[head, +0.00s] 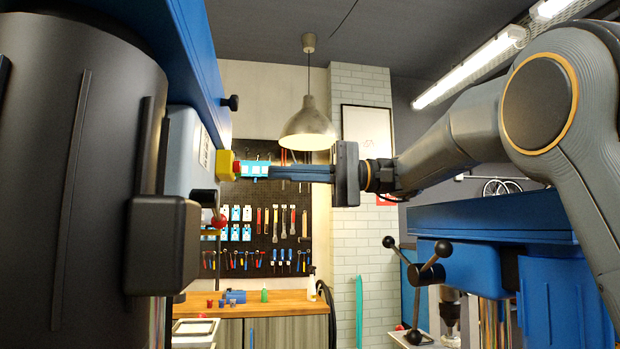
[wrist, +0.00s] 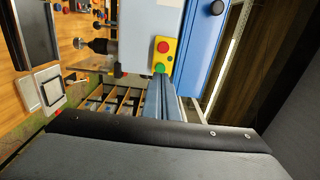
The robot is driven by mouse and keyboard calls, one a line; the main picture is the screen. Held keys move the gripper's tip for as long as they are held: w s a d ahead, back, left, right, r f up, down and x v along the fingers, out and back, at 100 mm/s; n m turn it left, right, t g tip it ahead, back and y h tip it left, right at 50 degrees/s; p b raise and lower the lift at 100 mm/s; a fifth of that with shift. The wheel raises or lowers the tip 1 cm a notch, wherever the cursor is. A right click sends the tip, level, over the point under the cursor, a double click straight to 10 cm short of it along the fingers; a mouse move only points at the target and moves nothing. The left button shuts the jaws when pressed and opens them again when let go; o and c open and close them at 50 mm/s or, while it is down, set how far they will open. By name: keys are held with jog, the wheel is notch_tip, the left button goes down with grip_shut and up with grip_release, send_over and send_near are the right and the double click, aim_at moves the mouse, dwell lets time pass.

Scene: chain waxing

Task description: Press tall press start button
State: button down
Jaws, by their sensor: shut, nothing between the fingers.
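The tall press stands at the left of the head view, with its dark motor housing (head: 75,190) nearest. A yellow button box (head: 223,164) sticks out from its grey-blue head. In the wrist view the yellow box (wrist: 172,58) carries a red button (wrist: 162,47) and a green button (wrist: 160,68). My gripper (head: 272,172) is shut and empty, its dark blue fingers pointing left towards the box. In the wrist view my gripper (wrist: 158,82) has its fingertips just beside the green button. I cannot tell whether they touch it.
Another blue press (head: 490,222) with a black-knobbed handle stands at the right. A wooden bench (head: 255,308) and a tool pegboard (head: 270,240) are behind. A lamp (head: 308,128) hangs above my gripper. A chuck (wrist: 100,46) shows in the wrist view.

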jog(key=x, duration=0.4)
jog(key=shift+a, duration=0.35)
jog(key=shift+b+x, duration=0.45)
jog(key=shift+x, duration=0.3)
jog(key=shift+s+r, duration=0.1)
jog(key=shift+s, duration=0.05)
jog(key=v, duration=1.4)
jog(key=shift+d+p, duration=0.2)
jog(key=shift+p, duration=0.2)
